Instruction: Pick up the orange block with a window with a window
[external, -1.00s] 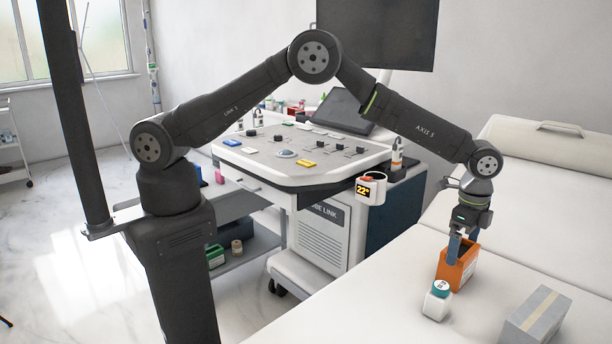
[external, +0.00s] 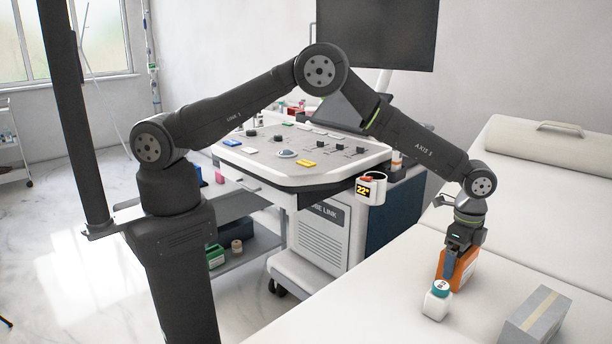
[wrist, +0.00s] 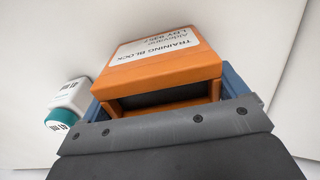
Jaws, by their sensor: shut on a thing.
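The orange block with a window (external: 463,274) stands on the white bed, and its lower part shows below my gripper (external: 453,268) in the external view. In the wrist view, the orange block (wrist: 165,62) has a white label reading "TRAINING BLOCK" and a dark window opening. My gripper's blue fingers (wrist: 165,100) lie along both sides of the block. The gripper is shut on the block. I cannot tell any gap between the block and the bed.
A white bottle with a teal cap (external: 437,300) stands close to the block, at its front left. A grey box with a pale stripe (external: 536,318) lies to the right. The bed surface (external: 520,268) between them is free. An ultrasound cart (external: 330,235) stands to the left.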

